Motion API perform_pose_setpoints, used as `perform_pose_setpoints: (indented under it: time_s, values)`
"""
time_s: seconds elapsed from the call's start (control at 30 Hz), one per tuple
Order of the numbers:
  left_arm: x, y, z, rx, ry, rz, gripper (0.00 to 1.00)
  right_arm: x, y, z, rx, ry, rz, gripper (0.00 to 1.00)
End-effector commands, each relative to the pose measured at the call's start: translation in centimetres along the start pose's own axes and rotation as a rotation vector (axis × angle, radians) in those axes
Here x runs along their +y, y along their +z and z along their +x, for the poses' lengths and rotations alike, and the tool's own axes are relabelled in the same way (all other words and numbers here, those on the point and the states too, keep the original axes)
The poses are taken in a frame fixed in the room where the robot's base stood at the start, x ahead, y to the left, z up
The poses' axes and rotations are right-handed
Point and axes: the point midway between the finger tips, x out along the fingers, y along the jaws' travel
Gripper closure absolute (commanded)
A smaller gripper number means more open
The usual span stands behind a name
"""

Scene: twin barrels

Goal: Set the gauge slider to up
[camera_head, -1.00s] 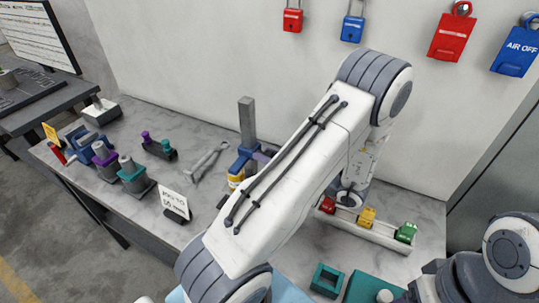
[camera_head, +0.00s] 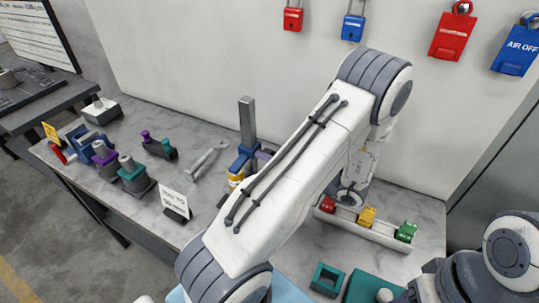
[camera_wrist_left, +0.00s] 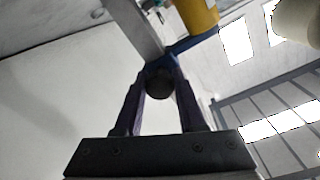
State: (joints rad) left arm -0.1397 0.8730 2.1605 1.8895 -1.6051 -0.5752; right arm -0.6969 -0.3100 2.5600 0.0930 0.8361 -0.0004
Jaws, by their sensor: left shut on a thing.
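The gauge has an upright grey column (camera_head: 247,122) near the wall and a blue slider (camera_head: 240,163) low on it. A yellow part (camera_head: 235,180) sits just below the slider. My left gripper (camera_head: 263,155) reaches the slider from the right, and my own arm hides most of it. In the left wrist view, the purple fingers (camera_wrist_left: 160,85) are shut on the slider's dark round knob (camera_wrist_left: 160,82), with the blue slider body (camera_wrist_left: 163,62) just beyond. My right arm shows at the lower right, but its gripper is out of view.
A white tray (camera_head: 375,235) with red, yellow and green blocks lies to the right. Padlocks and tags hang on the wall.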

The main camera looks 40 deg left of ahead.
Motion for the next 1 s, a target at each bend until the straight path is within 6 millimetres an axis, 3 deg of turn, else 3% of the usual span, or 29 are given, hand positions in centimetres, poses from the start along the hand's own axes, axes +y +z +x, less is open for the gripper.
perform_pose_setpoints:
  time_s: [0.77,1.0]
  values:
    - [0.1,-0.1,-0.1,0.000,0.003,-0.002,1.00,0.0,0.0,0.0,0.000,0.000,0.000,0.31]
    - [-0.7,-1.6,-0.1,0.000,0.003,-0.003,1.00,-0.1,-0.1,-1.6,0.000,0.000,0.000,0.31]
